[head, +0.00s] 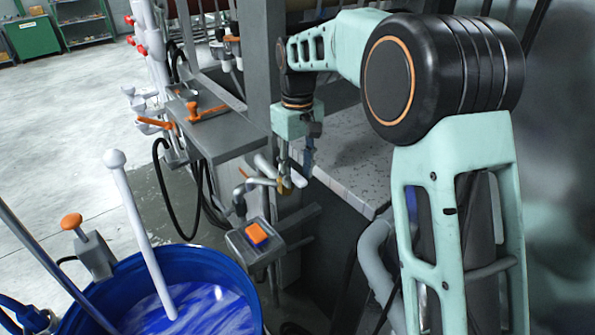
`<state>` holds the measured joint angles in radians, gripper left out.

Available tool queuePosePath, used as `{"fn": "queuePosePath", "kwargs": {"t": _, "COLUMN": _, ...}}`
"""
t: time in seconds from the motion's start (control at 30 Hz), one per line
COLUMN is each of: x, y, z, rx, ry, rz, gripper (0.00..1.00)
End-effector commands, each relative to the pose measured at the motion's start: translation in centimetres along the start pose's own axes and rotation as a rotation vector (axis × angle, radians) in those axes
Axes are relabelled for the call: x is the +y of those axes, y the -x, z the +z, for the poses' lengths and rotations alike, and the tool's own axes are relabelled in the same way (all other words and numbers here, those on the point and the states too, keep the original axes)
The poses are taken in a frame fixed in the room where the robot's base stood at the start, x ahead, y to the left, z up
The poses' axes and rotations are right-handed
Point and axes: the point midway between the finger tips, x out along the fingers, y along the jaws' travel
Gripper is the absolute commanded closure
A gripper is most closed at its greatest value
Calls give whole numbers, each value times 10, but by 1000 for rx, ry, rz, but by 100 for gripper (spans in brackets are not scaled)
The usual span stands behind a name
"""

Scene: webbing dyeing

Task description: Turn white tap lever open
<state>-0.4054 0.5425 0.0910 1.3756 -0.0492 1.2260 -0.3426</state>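A tap with a pale pipe (262,182) and a brass-coloured body (285,187) stands left of the machine's tiled ledge. A short white lever (298,180) shows at the tap. My gripper (296,162) points down just above the tap, with its fingers apart on either side of the lever's upper end. I cannot tell whether a finger touches the lever. The small size of this area hides the exact contact.
A blue drum (252,290) of blue liquid with a white stick (140,235) stands at lower left. A box with an orange button (256,234) sits below the tap. A grey shelf (215,132) with orange levers is to its left. Open floor lies at far left.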

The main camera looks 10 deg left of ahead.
Motion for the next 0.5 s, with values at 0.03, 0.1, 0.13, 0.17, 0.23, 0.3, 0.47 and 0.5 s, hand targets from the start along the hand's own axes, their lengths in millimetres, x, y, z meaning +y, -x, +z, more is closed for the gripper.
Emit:
{"fn": "queuePosePath", "kwargs": {"t": 0.03, "x": 0, "y": -1, "z": 0, "rx": 0, "ry": 0, "rz": 0, "gripper": 64}}
{"fn": "queuePosePath", "kwargs": {"t": 0.1, "x": 0, "y": -2, "z": 0, "rx": 1, "ry": 0, "rz": 0, "gripper": 64}}
{"fn": "queuePosePath", "kwargs": {"t": 0.13, "x": 0, "y": -2, "z": 0, "rx": 1, "ry": 0, "rz": 1, "gripper": 64}}
{"fn": "queuePosePath", "kwargs": {"t": 0.17, "x": 0, "y": -2, "z": 0, "rx": 1, "ry": 0, "rz": 1, "gripper": 64}}
{"fn": "queuePosePath", "kwargs": {"t": 0.23, "x": 0, "y": -2, "z": 0, "rx": 1, "ry": 0, "rz": 1, "gripper": 64}}
{"fn": "queuePosePath", "kwargs": {"t": 0.3, "x": 0, "y": -2, "z": 0, "rx": 1, "ry": 0, "rz": 1, "gripper": 66}}
{"fn": "queuePosePath", "kwargs": {"t": 0.47, "x": 0, "y": -2, "z": 0, "rx": 0, "ry": 0, "rz": 1, "gripper": 84}}
{"fn": "queuePosePath", "kwargs": {"t": 0.5, "x": 0, "y": -2, "z": 0, "rx": 0, "ry": 0, "rz": 1, "gripper": 88}}
